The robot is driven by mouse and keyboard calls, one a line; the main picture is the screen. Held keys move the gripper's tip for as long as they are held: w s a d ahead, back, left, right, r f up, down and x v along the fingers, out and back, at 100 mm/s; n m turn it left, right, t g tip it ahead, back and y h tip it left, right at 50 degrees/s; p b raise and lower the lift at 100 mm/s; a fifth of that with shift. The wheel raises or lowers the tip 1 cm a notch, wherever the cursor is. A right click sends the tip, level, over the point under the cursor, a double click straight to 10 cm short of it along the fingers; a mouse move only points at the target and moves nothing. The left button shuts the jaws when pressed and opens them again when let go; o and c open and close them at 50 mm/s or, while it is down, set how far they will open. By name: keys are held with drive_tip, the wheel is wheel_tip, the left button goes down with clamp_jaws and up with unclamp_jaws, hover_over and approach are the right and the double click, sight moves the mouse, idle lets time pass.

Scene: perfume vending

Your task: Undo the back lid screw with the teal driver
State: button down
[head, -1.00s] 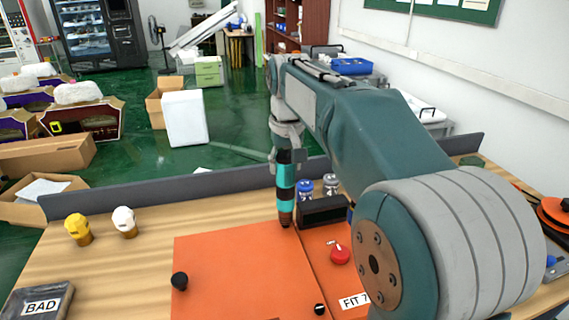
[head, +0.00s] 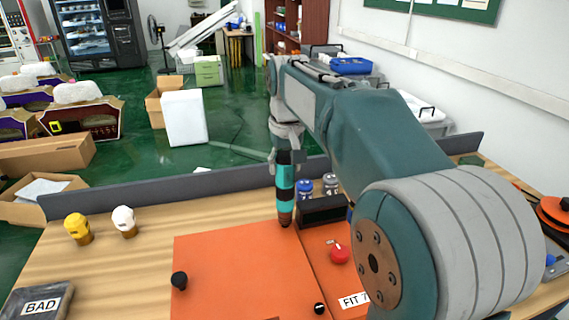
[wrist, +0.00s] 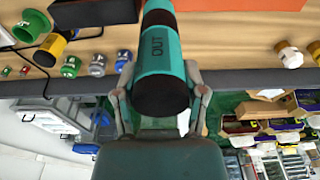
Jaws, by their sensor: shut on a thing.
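The teal driver (head: 285,187) has black bands and hangs upright from my gripper (head: 286,148) in the head view. In the wrist view the driver (wrist: 161,65) is marked "OUT" and my gripper (wrist: 160,95) is shut on it, a finger at each side. The driver's lower tip is at the back edge of the orange lid (head: 240,270), near its right corner. The back lid screw is not visible; the tip covers that spot. I cannot tell whether the tip touches it. Black knobs stand at the lid's left (head: 179,280) and front right (head: 319,308).
Right of the driver are a black box (head: 322,211), blue-capped jars (head: 305,189) and a red round item (head: 339,253). A grey barrier (head: 150,191) runs along the table's back. Yellow (head: 77,227) and white (head: 124,220) capped pieces and a BAD tray (head: 38,304) are at left.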

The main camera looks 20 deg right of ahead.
drive_tip(key=shift+f, duration=0.7)
idle(3.7)
drive_tip(key=shift+r, duration=3.6)
